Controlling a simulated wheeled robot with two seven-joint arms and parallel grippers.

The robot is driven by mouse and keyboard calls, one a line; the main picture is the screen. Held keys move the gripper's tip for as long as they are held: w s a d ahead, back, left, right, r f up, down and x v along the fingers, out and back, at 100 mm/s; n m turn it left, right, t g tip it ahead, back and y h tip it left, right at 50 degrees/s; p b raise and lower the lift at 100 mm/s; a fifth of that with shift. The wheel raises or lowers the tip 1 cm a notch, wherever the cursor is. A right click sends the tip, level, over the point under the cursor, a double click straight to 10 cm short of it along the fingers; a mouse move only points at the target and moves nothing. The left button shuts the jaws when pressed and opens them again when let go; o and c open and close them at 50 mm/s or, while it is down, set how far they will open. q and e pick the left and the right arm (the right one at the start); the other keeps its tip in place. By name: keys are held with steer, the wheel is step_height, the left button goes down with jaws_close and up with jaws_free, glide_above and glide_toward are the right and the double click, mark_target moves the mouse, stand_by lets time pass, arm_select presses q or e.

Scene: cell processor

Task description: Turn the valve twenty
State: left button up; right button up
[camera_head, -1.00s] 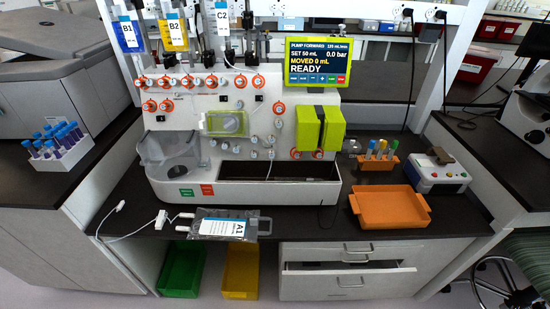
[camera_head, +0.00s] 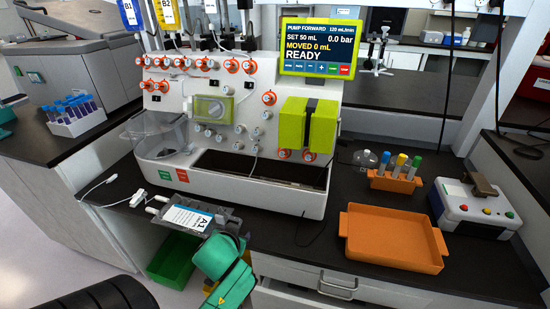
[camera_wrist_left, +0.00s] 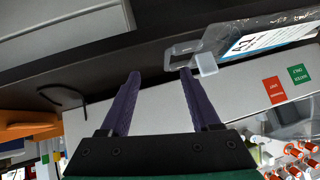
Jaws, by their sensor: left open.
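The white machine (camera_head: 160,100) carries several round white valves with orange rings, such as the upper-row valve (camera_head: 249,66) and the lower valve (camera_head: 269,98). Their numbers are too small to read, so I cannot tell which is valve twenty. In the left wrist view, my left gripper (camera_wrist_left: 160,73) is open and empty, its two purple fingers apart. Near its fingertips is a clear A1 bag (camera_wrist_left: 245,40); I cannot tell whether they touch. The same bag lies left of my teal arm in the head view (camera_head: 190,215). My right gripper is not in view.
An orange tray (camera_head: 348,228) stands right of the machine, with an orange tube rack (camera_head: 395,180) behind it and a small button box (camera_head: 470,207) further right. The screen (camera_head: 320,47) reads READY. A white tube rack (camera_head: 76,125) stands at the left.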

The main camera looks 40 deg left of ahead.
mark_target(254, 151)
arm_select(q)
steer(key=w+a+r+n+t+y, duration=0.1)
steer(key=w+a+r+t+y, duration=0.1)
steer(key=a+r+t, duration=0.3)
steer(key=w+a+r+t+y, duration=0.2)
steer(key=a+r, duration=0.1)
steer(key=r, duration=0.5)
steer(key=w+m+h, duration=0.1)
steer(key=w, duration=0.4)
steer(key=w+m+t+h, duration=0.1)
steer(key=w+h, duration=0.1)
steer(key=w, duration=0.3)
steer(key=w+a+m+t+h, duration=0.1)
steer(key=w, duration=0.4)
steer(key=shift+w+f, duration=0.15)
steer(key=shift+f, duration=0.15)
jaws_close()
